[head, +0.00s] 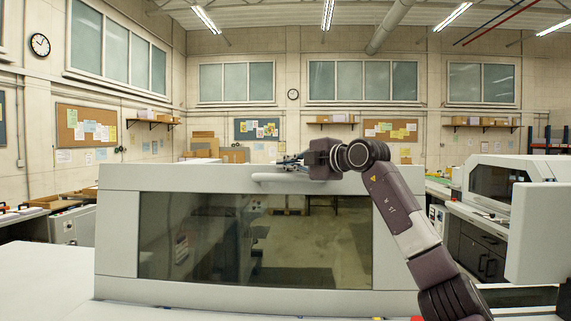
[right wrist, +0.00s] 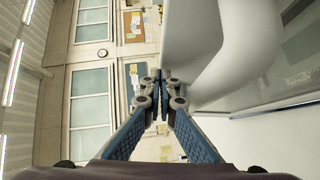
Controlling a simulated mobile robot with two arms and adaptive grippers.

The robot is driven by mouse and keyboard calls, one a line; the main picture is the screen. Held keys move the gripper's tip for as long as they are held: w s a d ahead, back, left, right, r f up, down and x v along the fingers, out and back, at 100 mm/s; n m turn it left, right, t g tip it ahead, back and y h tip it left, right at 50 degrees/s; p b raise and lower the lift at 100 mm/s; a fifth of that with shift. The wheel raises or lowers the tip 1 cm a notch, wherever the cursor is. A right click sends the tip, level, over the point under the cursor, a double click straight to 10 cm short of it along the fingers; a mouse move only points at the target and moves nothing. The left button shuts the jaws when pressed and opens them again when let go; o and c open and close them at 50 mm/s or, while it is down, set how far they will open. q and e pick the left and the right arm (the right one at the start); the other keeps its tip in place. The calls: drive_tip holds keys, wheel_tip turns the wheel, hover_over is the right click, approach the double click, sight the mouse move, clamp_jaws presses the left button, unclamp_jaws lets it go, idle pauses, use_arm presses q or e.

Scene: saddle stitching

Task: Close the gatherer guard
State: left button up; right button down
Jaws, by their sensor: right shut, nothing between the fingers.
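The gatherer guard (head: 117,235) is a wide light-grey panel with a large dark see-through window, upright across the middle of the head view. Its pale bar handle (head: 268,178) runs along the upper edge. My right gripper (head: 284,161) is at the top edge, just above the handle, pointing left. Its fingers are shut with nothing between them. In the right wrist view, the closed fingertips (right wrist: 160,86) are beside the panel's pale edge, with the thick curved handle (right wrist: 240,55) to their right. I cannot tell whether they touch the guard. My left gripper is out of view.
A grey machine (head: 502,185) with a dark window stands on the right, with an open-looking pale panel (head: 538,235) nearer me. A white surface (head: 50,275) lies at lower left. Cardboard boxes (head: 235,155) and the wall are well behind the guard.

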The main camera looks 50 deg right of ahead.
drive_tip(key=w+d+p, duration=0.1)
drive_tip(key=p, duration=0.1)
drive_tip(key=w+d+p, duration=0.1)
drive_tip(key=d, duration=0.1)
drive_tip(key=shift+w+r+p, duration=0.2)
drive_tip(key=shift+p, duration=0.15)
use_arm(q)
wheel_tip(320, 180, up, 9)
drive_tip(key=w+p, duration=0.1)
drive_tip(key=p, duration=0.4)
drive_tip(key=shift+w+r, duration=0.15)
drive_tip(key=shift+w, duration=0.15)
use_arm(e)
drive_tip(key=w+d+f, duration=0.3)
drive_tip(key=w+d, duration=0.1)
drive_tip(key=d, duration=0.1)
drive_tip(key=shift+w+d, duration=0.2)
drive_tip(key=shift+d, duration=0.1)
